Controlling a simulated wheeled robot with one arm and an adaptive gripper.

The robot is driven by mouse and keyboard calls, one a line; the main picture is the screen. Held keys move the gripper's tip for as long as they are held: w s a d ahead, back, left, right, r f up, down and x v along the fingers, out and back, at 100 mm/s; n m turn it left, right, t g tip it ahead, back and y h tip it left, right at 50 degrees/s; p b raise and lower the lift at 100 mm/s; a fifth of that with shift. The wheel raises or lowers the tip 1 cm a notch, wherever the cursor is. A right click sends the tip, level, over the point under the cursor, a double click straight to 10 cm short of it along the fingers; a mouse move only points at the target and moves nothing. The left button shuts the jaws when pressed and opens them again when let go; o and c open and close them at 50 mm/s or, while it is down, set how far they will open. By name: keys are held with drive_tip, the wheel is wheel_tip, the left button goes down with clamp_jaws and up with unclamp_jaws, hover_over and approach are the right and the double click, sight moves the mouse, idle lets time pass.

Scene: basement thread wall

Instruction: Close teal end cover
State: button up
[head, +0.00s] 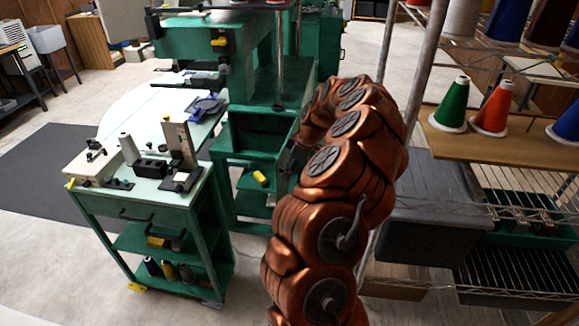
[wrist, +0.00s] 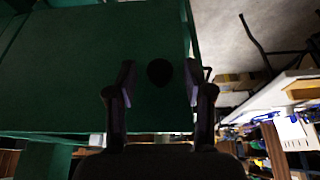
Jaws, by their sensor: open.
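In the wrist view a broad dark green-teal panel (wrist: 85,55) fills the upper left, with a dark round spot like a knob (wrist: 160,72) on it. I take this panel for the end cover; how far it stands open I cannot tell. My gripper (wrist: 159,82) is open and empty, its two fingers on either side of the round spot. Whether they touch the panel is unclear. In the head view my copper-coloured arm hides most of the gripper, beside the teal machine (head: 280,85) with its dark open bay.
A green cart (head: 140,205) with small tools on top stands left of the machine. A wire rack at right holds thread cones (head: 452,105) and a grey bin (head: 425,235) close to my arm. Open floor lies at the far left.

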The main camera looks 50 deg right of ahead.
drive_tip(key=shift+f, duration=0.1)
clamp_jaws()
idle(0.4)
